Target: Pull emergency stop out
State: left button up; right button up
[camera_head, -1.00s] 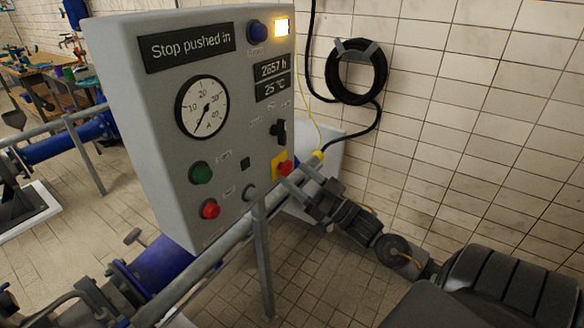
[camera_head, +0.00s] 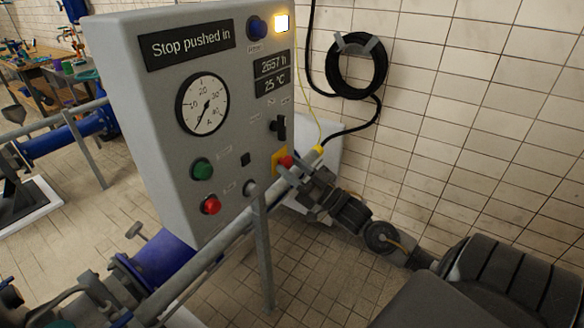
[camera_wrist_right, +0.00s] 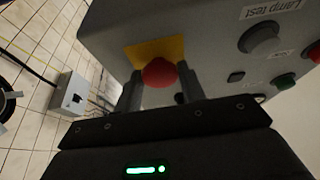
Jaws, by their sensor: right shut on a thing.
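The emergency stop is a red mushroom button (camera_head: 287,161) on a yellow plate (camera_head: 279,156) at the lower right of the grey control cabinet's front. My right gripper (camera_head: 291,174) is at the button, its fingers partly hiding it. In the right wrist view the red button (camera_wrist_right: 159,73) sits between the two fingers of my right gripper (camera_wrist_right: 160,90), with the yellow plate (camera_wrist_right: 150,50) behind it. The gripper is shut on the button. The cabinet display (camera_head: 191,44) reads "Stop pushed in". My left gripper is not in view.
A green button (camera_head: 203,169), a red button (camera_head: 211,205) and a black rotary switch (camera_head: 279,127) are close by on the cabinet. A grey pipe rail (camera_head: 225,240) runs in front and below. A black hose coil (camera_head: 356,66) hangs on the tiled wall.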

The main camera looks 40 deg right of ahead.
jog(key=shift+s+d+p, duration=0.1)
jog(key=shift+s+p, duration=0.25)
jog(key=shift+p, duration=0.1)
grip_shut()
jog(key=shift+s+d, duration=0.1)
jog(key=shift+s, duration=0.35)
jog(key=shift+f, duration=0.1)
jog(key=o, duration=0.9)
grip_release()
jog(key=o, duration=0.3)
jog(key=shift+s+d, duration=0.1)
jog(key=shift+s, duration=0.15)
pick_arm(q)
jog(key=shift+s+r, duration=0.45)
pick_arm(e)
jog(key=shift+o, duration=0.2)
jog(key=shift+w, duration=0.1)
